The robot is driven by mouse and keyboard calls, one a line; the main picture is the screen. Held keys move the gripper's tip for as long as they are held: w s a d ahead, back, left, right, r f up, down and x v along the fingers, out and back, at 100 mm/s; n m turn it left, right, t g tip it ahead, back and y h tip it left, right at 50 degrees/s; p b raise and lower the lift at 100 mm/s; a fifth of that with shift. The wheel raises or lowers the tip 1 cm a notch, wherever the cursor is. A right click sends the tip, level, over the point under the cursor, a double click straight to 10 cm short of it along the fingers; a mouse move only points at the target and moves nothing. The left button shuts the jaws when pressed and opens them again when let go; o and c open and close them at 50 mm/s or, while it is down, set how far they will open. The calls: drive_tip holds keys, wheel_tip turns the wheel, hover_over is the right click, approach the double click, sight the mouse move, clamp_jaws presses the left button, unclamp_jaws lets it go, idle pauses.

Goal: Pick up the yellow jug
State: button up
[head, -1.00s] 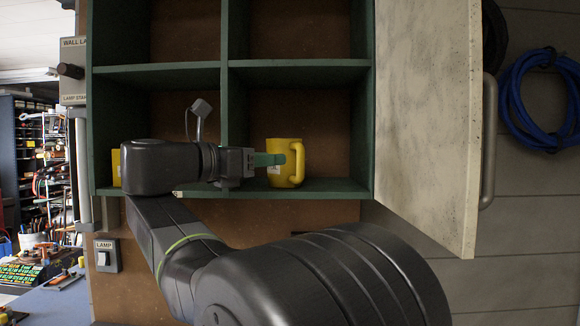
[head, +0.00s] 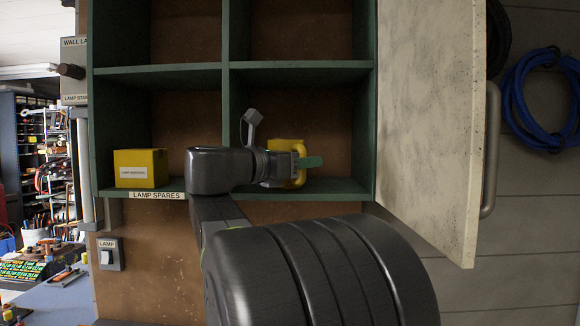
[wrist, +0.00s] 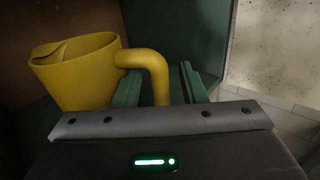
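The yellow jug (head: 287,146) stands upright in the lower right bin of the green shelf, partly hidden behind my gripper (head: 308,162) in the head view. In the wrist view the jug (wrist: 80,75) is at the left, its spout to the left and its handle (wrist: 157,70) towards the right. My gripper's green fingers (wrist: 160,88) are apart, one on each side of the lower part of the handle. A narrow gap seems to show between the handle and the right finger. The lower end of the handle is hidden by the gripper body.
A yellow box (head: 140,168) with a label sits in the lower left bin above a "LAMP SPARES" label (head: 143,195). A green divider (head: 225,110) separates the bins. An open pale door (head: 425,120) with a grey handle stands on the right. The upper bins look empty.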

clamp_jaws()
drive_tip(key=shift+r, duration=0.15)
